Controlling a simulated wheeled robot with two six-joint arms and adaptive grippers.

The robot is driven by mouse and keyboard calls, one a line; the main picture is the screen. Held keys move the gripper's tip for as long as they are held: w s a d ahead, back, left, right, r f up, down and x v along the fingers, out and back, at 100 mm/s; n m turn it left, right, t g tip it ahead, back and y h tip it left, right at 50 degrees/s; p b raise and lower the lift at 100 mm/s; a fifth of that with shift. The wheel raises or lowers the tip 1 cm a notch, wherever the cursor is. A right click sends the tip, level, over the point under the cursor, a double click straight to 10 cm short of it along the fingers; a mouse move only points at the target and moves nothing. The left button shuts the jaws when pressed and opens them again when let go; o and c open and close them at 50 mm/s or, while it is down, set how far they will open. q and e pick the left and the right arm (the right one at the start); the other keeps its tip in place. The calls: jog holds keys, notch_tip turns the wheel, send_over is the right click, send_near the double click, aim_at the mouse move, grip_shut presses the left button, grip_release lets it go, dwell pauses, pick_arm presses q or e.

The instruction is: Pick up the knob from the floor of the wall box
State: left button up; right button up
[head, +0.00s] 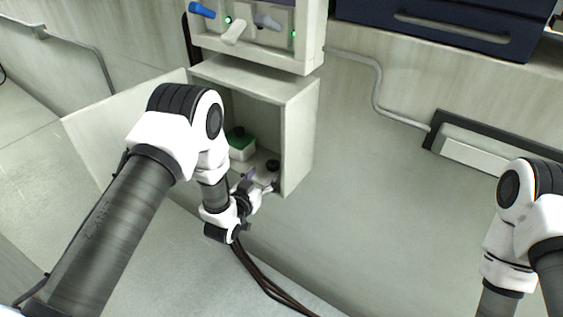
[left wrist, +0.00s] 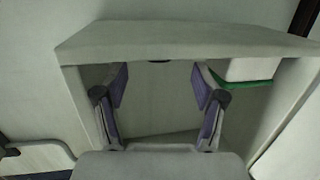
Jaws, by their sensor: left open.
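The knob (head: 272,165) is small, round and dark, and sits on the floor of the open wall box (head: 300,140). My left gripper (head: 262,181) is open at the front of the box opening, just short of the knob and not touching it. In the left wrist view the two purple-grey fingers of my left gripper (left wrist: 159,85) are spread apart with nothing between them. A dark sliver there, probably the knob (left wrist: 159,61), shows between and beyond the fingertips, mostly hidden by the box's edge. My right arm shows at the right, its gripper out of frame.
A green and white block (head: 241,147) with a dark top stands inside the box, left of the knob. The box door (head: 105,125) hangs open at the left. A panel with levers (head: 265,40) is above. Dark cables (head: 262,280) run below my left gripper.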

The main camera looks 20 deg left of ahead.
aim_at(270, 167)
pick_arm(q)
jog(key=shift+w, duration=0.45)
jog(key=x, duration=0.2)
jog(key=p+x, duration=0.1)
jog(key=x, duration=0.2)
jog(key=shift+w+d+r+p, duration=0.2)
jog(key=shift+w+r+p, duration=0.05)
jog(key=shift+w+p, duration=0.1)
jog(key=shift+s, duration=0.1)
jog(key=shift+c, duration=0.7)
jog(key=c, duration=1.1)
